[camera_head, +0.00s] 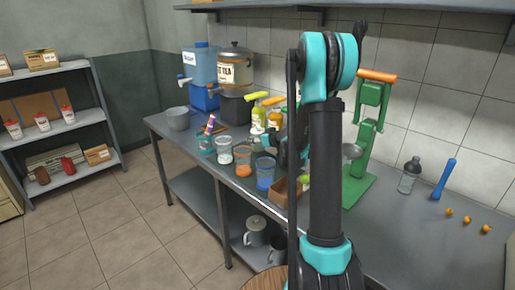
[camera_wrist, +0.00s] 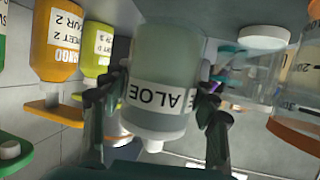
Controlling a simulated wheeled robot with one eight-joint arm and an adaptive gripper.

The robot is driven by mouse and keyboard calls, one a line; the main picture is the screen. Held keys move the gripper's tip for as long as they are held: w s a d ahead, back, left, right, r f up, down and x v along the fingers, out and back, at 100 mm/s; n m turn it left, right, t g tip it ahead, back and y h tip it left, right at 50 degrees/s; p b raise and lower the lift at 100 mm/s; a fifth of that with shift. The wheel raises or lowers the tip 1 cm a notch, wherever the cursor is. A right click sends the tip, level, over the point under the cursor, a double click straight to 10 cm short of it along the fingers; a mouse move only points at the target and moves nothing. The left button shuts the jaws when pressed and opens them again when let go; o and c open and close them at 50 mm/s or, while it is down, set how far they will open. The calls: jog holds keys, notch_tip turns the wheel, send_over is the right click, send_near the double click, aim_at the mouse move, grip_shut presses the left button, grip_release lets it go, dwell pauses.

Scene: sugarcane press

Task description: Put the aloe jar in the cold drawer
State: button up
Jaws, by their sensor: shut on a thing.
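The aloe jar (camera_wrist: 165,60) is a pale grey-green see-through jar with a white ALOE label, upside down in the wrist view. My gripper (camera_wrist: 160,100) is shut on it, one dark finger on each side. In the head view my gripper (camera_head: 291,150) is over the counter, near the row of jars, mostly behind my arm. I cannot make out the aloe jar there. No cold drawer can be clearly identified; a beige cabinet edge (camera_head: 8,199) shows at the far left.
The counter (camera_head: 425,240) holds jars with coloured contents, such as a blue one (camera_head: 265,174), plus pump bottles (camera_head: 258,117), a pot (camera_head: 178,118) and a green press (camera_head: 366,140). A shelf unit (camera_head: 88,117) stands left. The tiled floor (camera_head: 125,220) between is clear.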

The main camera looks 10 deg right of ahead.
aim_at(257, 146)
jog(key=shift+f, duration=2.25)
jog(key=o, duration=1.1)
jog(key=shift+f, duration=0.15)
jog(key=o, duration=0.4)
jog(key=shift+o, duration=0.2)
